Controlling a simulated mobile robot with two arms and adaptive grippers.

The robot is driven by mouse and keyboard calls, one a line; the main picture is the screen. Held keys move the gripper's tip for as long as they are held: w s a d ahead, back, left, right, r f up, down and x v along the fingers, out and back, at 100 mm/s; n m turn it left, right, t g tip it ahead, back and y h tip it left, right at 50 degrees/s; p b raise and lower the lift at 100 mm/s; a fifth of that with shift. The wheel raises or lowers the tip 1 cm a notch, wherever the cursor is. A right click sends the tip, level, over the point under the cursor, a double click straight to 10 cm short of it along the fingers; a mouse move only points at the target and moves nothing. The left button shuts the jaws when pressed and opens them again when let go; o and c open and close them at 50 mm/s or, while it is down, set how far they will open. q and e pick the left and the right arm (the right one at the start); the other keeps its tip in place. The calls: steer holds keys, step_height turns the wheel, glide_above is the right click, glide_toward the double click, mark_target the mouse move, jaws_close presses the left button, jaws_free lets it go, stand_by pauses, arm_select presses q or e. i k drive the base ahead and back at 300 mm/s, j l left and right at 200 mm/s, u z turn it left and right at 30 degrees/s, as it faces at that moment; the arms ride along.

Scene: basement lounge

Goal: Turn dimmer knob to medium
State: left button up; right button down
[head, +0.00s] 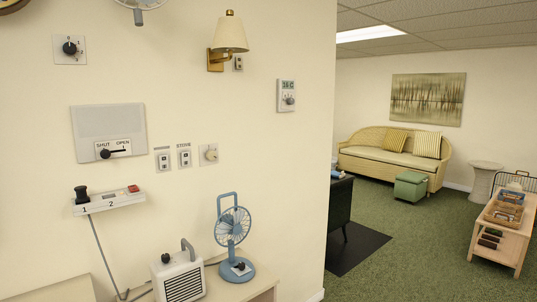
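A cream round knob (211,155) sits on a pale wall plate, right of two labelled switches; it looks like a dimmer, but its setting is too small to read. A black knob (70,48) on another plate at the upper left has marks that look like 0, 1 and 2. Which of the two is the dimmer knob is not labelled legibly. A wall lamp (231,34) with a cream shade hangs above, with a small plate beside it. Neither of my grippers is in view.
The wall also holds a thermostat (287,96), a vent panel with a SHUT/OPEN lever (114,151), two switches (184,157) and a power strip (109,203). Below, a blue fan (233,232) and a white heater (178,278) stand on a low surface. Open green carpet lies right.

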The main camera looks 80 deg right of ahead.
mark_target(210, 156)
steer(key=z, duration=2.35)
